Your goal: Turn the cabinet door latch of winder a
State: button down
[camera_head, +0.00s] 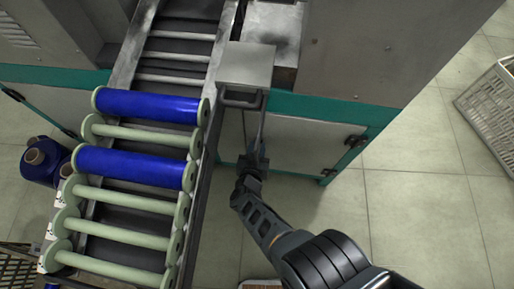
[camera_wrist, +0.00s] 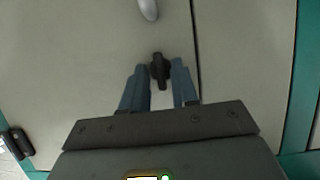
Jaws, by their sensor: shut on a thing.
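In the wrist view the dark cabinet door latch (camera_wrist: 160,66) stands out from the pale cabinet door (camera_wrist: 75,50), just left of a vertical door seam. It looks upright, pointing along the seam. My gripper (camera_wrist: 159,78) has one blue-grey finger on each side of the latch and is shut on it. In the head view my gripper (camera_head: 254,158) reaches the low cabinet front (camera_head: 290,150) under the machine. The latch is hidden there behind my gripper.
A rounded grey handle (camera_wrist: 148,9) sits above the latch. A black hinge (camera_wrist: 16,142) is at the lower left. In the head view a rail with blue bobbins (camera_head: 135,167) and pale empty ones runs close left of my arm. A crate (camera_head: 492,108) stands right; floor between is clear.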

jog(key=shift+w+r, duration=0.1)
jog(key=shift+w, duration=0.05)
dwell(0.3)
jog(key=c, duration=1.2)
grip_release()
jog(key=p+v, duration=0.5)
jog(key=v, duration=0.2)
jog(key=shift+s, duration=0.4)
